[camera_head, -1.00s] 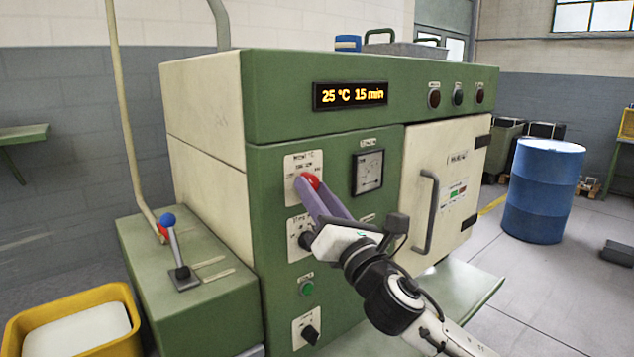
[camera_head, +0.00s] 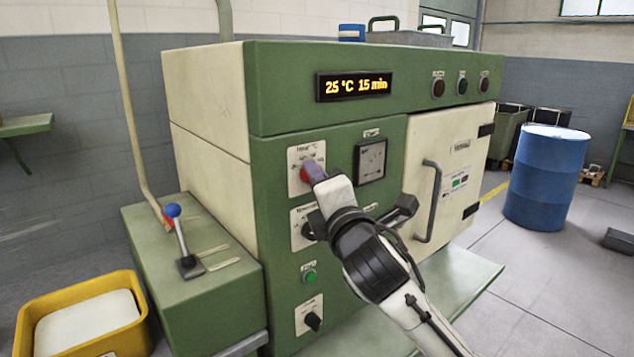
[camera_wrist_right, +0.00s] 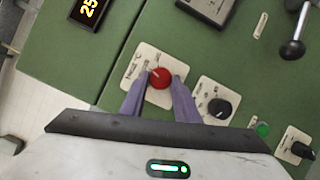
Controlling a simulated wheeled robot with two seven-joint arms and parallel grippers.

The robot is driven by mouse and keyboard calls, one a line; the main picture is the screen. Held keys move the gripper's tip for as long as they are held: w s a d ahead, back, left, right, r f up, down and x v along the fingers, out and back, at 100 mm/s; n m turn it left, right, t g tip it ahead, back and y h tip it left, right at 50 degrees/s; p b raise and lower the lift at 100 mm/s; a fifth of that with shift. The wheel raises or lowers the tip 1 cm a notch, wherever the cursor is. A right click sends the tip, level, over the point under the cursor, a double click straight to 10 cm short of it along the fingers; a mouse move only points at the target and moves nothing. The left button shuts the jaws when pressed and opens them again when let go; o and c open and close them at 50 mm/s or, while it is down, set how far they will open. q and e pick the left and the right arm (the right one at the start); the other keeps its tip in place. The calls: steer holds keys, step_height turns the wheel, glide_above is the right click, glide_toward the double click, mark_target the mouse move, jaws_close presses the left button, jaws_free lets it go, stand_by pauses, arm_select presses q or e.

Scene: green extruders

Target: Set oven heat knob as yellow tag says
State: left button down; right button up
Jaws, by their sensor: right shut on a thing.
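The red heat knob (camera_head: 305,174) sits on a pale dial plate (camera_head: 295,155) on the green oven front (camera_head: 275,255). It also shows in the right wrist view (camera_wrist_right: 160,78), with a white pointer mark. My right gripper (camera_head: 314,172) is shut on this knob, its purple fingers (camera_wrist_right: 160,82) on either side. In the head view the gripper partly covers knob and dial, and the scale is too small to read. The display (camera_head: 354,86) reads "25 °C 15 min". No yellow tag can be made out. My left gripper is not in view.
A black knob (camera_wrist_right: 220,107) is close beside the held knob. A gauge (camera_head: 370,161) is right of the dial. The cream door (camera_head: 450,150) has a protruding handle (camera_head: 431,200). A blue-topped lever (camera_head: 178,235) and yellow bin (camera_head: 80,295) are at the left.

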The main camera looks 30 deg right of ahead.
steer(key=shift+m, duration=0.5)
steer(key=o, duration=1)
steer(key=shift+o, duration=0.2)
